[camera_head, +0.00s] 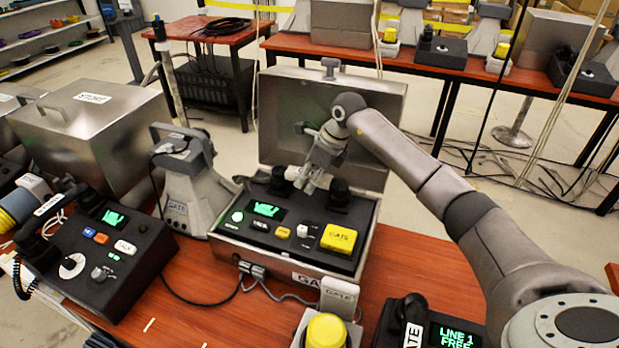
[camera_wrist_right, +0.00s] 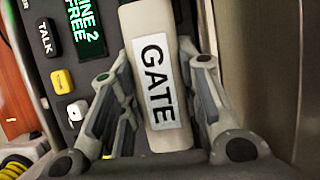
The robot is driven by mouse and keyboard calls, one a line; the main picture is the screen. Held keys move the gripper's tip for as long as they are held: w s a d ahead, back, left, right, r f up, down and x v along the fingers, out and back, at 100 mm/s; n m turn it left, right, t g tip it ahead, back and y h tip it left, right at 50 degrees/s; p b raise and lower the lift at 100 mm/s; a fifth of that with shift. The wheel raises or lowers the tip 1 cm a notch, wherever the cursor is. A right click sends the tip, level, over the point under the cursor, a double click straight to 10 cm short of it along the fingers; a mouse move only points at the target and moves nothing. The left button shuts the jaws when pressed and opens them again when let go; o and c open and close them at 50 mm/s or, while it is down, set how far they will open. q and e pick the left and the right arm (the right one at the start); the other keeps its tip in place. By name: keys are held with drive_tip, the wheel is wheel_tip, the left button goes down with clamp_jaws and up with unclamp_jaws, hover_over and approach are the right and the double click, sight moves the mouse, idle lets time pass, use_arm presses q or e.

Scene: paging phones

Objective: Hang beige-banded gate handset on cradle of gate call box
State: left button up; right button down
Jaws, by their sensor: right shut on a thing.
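In the head view the dark handset ends (camera_head: 339,190) show beside the fingers. The cradle is hidden, so I cannot tell whether the handset touches it. My left gripper is not in view.
A grey GATE loudspeaker (camera_head: 187,185) stands left of the box. Another dark phone console (camera_head: 104,262) lies further left. A yellow-topped beacon (camera_head: 326,331) and a LINE 1 phone (camera_head: 455,336) are in front. Cables run across the table's front.

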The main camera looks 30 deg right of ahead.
drive_tip(key=c, duration=1.1)
unclamp_jaws()
drive_tip(key=shift+f, duration=0.1)
drive_tip(key=shift+o, duration=0.2)
drive_tip(key=shift+r, duration=0.3)
drive_tip(key=v, duration=1.1)
drive_tip(key=shift+s+d+r, duration=0.15)
drive_tip(key=shift+s+r, duration=0.1)
drive_tip(key=shift+r, duration=0.05)
